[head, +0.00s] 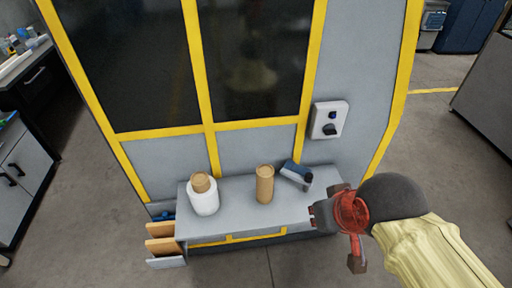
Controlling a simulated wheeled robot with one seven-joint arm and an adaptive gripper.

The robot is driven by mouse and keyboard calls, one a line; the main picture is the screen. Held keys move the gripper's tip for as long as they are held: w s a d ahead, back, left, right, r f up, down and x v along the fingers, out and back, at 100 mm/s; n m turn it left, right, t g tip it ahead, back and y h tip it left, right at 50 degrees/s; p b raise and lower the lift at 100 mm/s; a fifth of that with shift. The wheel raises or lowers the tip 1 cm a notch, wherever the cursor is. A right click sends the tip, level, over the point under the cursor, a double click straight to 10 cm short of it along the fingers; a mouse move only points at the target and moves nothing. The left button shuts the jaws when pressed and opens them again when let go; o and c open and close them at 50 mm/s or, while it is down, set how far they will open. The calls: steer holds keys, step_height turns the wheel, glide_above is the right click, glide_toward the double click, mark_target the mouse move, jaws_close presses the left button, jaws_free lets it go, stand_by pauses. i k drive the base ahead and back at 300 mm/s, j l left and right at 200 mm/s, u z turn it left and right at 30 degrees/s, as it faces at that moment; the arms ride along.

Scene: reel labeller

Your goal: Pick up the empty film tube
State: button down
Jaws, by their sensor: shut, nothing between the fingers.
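A bare brown cardboard tube (265,186), the empty film tube, stands upright on the grey shelf (234,208) of the machine, near the shelf's middle. My gripper (312,215) is at the right part of the shelf in the picture, to the right of the tube and apart from it. Its fingers point left, are small and dark in this view, and are shut with nothing held. The height of my gripper above the shelf is hard to tell.
A white film roll (204,201) on a brown core stands left of the tube. A blue and grey handheld device (297,174) lies close to the tube's right. The machine's yellow-framed front (215,130) rises behind. A switch box (329,120) is on it. Slotted trays (163,246) are at lower left.

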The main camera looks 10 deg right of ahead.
mark_target(265, 172)
steer(key=i+l+u, duration=0.15)
steer(key=l, duration=0.15)
steer(key=i+l+u, duration=0.2)
steer(key=l, duration=0.15)
steer(key=l+u, duration=0.15)
steer(key=l, duration=0.15)
steer(key=i+l+u, duration=0.15)
steer(key=l, duration=0.25)
steer(key=k+j, duration=0.05)
